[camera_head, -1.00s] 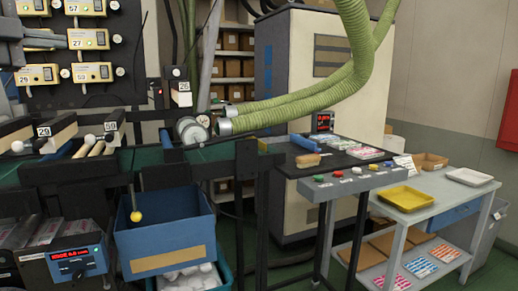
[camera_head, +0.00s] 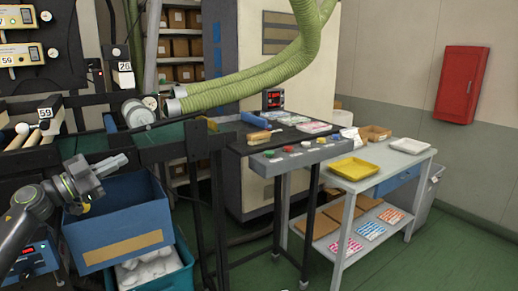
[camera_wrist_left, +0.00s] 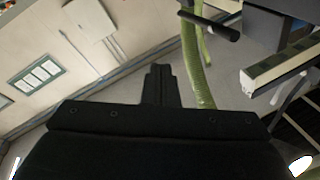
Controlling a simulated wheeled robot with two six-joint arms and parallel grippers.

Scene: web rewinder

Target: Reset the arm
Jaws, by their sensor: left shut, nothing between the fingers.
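My left arm comes in from the left edge of the head view, and its gripper (camera_head: 112,164) is shut and empty. It is above the left part of the blue bin (camera_head: 115,215), in front of the machine frame, and points to the right. In the left wrist view the dark gripper (camera_wrist_left: 158,85) shows at the bottom centre, with nothing held. My right gripper is in neither view.
A side table (camera_head: 375,175) with a yellow tray (camera_head: 355,168) and a white tray (camera_head: 409,146) stands at the right. The button panel (camera_head: 295,156) is in the middle. Green hoses (camera_head: 250,88) hang above. The floor at the lower right is clear.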

